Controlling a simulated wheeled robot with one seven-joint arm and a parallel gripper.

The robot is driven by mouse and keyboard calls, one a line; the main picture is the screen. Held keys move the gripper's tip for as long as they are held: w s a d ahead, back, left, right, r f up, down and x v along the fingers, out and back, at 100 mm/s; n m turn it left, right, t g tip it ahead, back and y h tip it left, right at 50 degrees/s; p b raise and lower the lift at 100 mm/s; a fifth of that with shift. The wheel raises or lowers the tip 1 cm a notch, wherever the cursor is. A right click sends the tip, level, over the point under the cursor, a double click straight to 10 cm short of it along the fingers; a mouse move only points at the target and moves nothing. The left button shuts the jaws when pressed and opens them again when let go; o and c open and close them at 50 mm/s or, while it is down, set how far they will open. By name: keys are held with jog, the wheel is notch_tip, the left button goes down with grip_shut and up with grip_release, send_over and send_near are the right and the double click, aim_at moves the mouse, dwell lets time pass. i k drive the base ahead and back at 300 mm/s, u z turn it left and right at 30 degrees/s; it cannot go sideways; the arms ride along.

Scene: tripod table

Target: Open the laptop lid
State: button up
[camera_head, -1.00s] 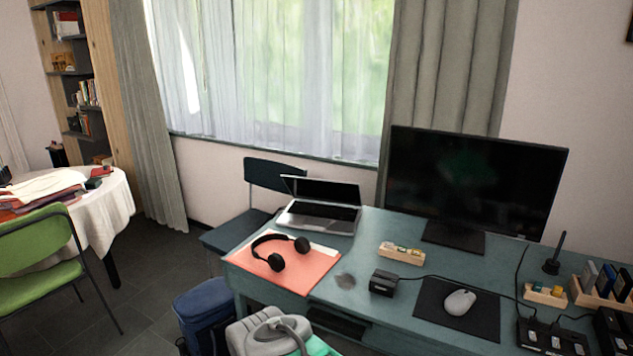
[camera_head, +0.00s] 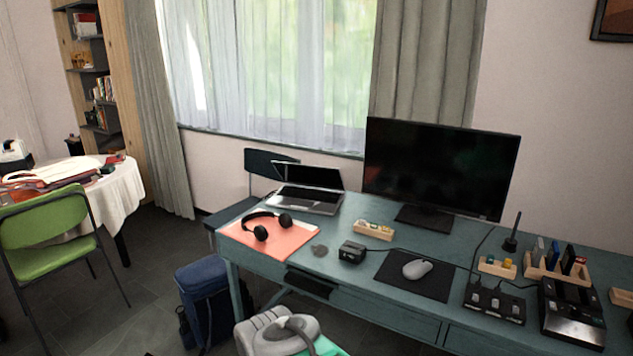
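The silver laptop (camera_head: 308,200) sits at the back left of the teal desk, beyond the headphones. Its base lies flat with the dark keyboard side showing. Its lid (camera_head: 313,177) stands raised at the back edge, with the dark screen side facing me. The exact lid angle is hard to tell at this distance. My gripper is not in view, and nothing touches the laptop.
Black headphones (camera_head: 262,226) rest on a salmon folder in front of the laptop. A large monitor (camera_head: 437,168) stands to its right. A dark chair (camera_head: 262,164) stands behind it. A blue bag (camera_head: 207,305) stands on the floor by the desk's left end.

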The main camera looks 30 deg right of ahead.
aim_at(330, 178)
jog(key=u, duration=0.1)
jog(key=k, duration=0.5)
jog(key=z, duration=1.05)
jog(key=i, duration=1.35)
jog(key=u, duration=0.75)
